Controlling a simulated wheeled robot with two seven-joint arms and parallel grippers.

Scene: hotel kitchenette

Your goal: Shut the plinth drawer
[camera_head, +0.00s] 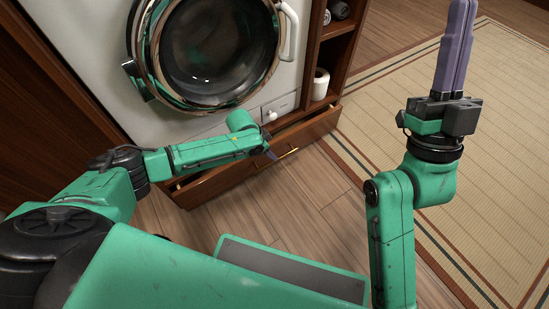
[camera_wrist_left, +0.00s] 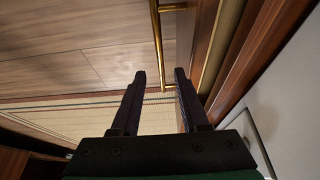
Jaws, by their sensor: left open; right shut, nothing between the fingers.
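The plinth drawer (camera_head: 312,134) is a low wooden drawer under the washing machine, pulled part way out, with a gap behind its front. Its brass handle (camera_head: 289,153) is on the front. The left wrist view shows the handle (camera_wrist_left: 157,38) and the drawer front (camera_wrist_left: 186,45) close up. My left gripper (camera_head: 271,153) is open at the drawer front beside the handle. In the left wrist view its fingertips (camera_wrist_left: 160,74) appear on either side of the handle's near end; I cannot tell whether they touch it. My right gripper (camera_head: 458,40) is shut and empty, raised over the mat.
The washing machine (camera_head: 85,45) stands above the drawer. A wooden shelf unit (camera_head: 338,55) with a white roll (camera_head: 320,84) is to its right. A woven mat (camera_head: 490,160) covers the right floor. The wooden floor (camera_head: 300,200) before the drawer is clear apart from my arm.

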